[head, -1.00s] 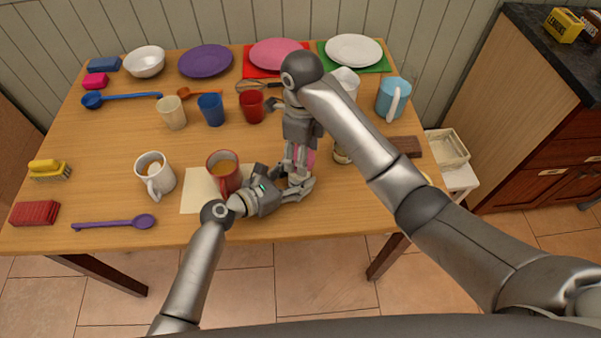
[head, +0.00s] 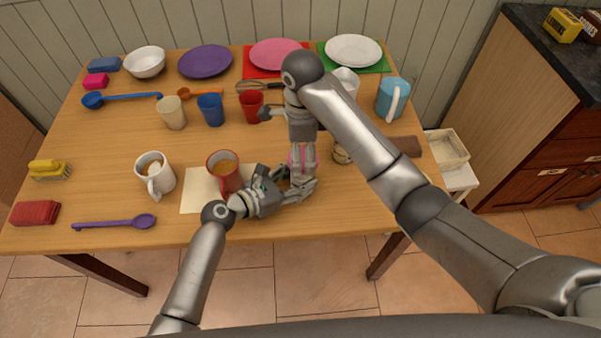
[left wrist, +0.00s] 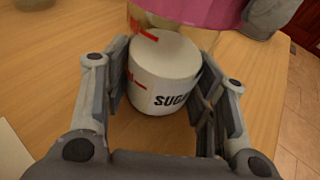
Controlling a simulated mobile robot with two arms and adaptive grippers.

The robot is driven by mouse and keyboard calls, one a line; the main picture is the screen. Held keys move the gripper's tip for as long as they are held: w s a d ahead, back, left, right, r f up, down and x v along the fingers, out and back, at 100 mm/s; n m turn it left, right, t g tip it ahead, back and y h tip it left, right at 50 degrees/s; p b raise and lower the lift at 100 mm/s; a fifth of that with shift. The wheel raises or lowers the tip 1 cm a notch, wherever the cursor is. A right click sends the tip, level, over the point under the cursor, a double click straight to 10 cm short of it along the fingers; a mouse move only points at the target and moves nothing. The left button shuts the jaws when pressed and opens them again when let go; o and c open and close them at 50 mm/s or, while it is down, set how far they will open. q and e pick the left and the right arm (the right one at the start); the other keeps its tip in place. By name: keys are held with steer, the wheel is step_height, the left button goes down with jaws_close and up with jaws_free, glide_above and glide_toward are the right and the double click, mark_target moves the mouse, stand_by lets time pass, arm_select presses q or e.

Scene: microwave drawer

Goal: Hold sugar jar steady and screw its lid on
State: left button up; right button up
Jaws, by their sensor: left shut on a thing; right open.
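The sugar jar (left wrist: 165,82) is upright on the table in the left wrist view, with a white body and dark "SUGA" lettering. My left gripper (left wrist: 163,92) is shut on its sides, low down. In the head view my left gripper (head: 298,188) mostly hides the jar. The pink lid (left wrist: 190,12) is at the jar's top, cut off by the frame edge. In the head view a bit of the pink lid (head: 296,160) shows between the fingers of my right gripper (head: 303,168), which points down, open, around it. Whether the lid is fully seated cannot be told.
A red mug (head: 224,172) stands just left of my left gripper on a pale sheet (head: 197,199). A white mug (head: 155,174) is further left. A small jar (head: 341,154) stands close right of my right gripper. Cups and plates line the back. The front left holds a purple spoon (head: 112,223).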

steer(key=n, duration=0.4)
steer(key=shift+n, duration=0.3)
steer(key=n, duration=0.4)
steer(key=shift+n, duration=0.3)
steer(key=n, duration=0.9)
steer(key=shift+c, duration=0.3)
